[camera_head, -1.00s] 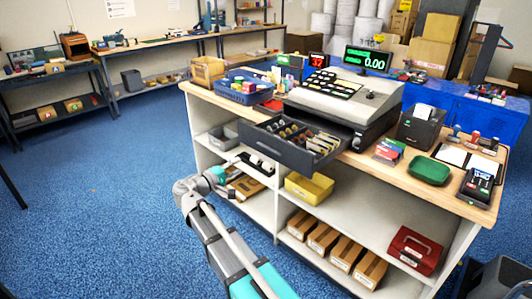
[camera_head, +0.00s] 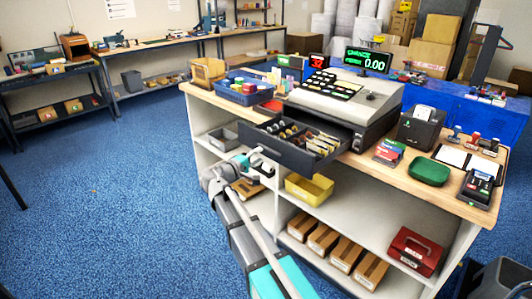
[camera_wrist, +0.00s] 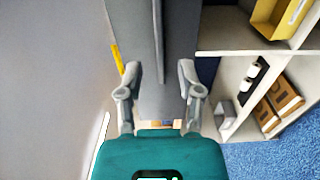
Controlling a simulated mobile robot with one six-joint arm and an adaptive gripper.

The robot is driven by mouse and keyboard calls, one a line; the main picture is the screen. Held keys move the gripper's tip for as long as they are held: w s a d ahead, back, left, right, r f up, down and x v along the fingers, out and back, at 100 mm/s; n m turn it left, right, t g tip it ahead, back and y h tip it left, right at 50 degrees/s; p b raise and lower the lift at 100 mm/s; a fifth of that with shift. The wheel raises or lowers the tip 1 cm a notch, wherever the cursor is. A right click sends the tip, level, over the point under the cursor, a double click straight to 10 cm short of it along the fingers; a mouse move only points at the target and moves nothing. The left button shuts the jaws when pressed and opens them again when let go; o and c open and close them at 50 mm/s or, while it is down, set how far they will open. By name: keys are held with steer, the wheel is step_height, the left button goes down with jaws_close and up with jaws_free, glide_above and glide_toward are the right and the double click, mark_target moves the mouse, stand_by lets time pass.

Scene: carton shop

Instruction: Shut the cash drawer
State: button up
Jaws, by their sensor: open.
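The cash drawer (camera_head: 282,151) stands pulled out from under the cash register (camera_head: 345,98) on the counter. Coins and banknotes show in its compartments in the head view. My gripper (camera_head: 256,155) is at the left part of the drawer's dark front panel, at about its height; I cannot tell whether it touches. In the wrist view my gripper (camera_wrist: 158,75) has its two fingers spread apart, with the grey drawer front (camera_wrist: 166,40) ahead between them. Nothing is held.
The wooden counter top (camera_head: 345,162) carries a blue tray (camera_head: 243,92), a receipt printer (camera_head: 420,127), a green dish (camera_head: 429,171) and a card terminal (camera_head: 478,186). Below the drawer, shelves hold a yellow bin (camera_head: 309,188), cartons and a red box (camera_head: 414,250).

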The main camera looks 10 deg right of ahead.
mark_target(268, 151)
steer(key=shift+x, duration=2.1)
jaws_close()
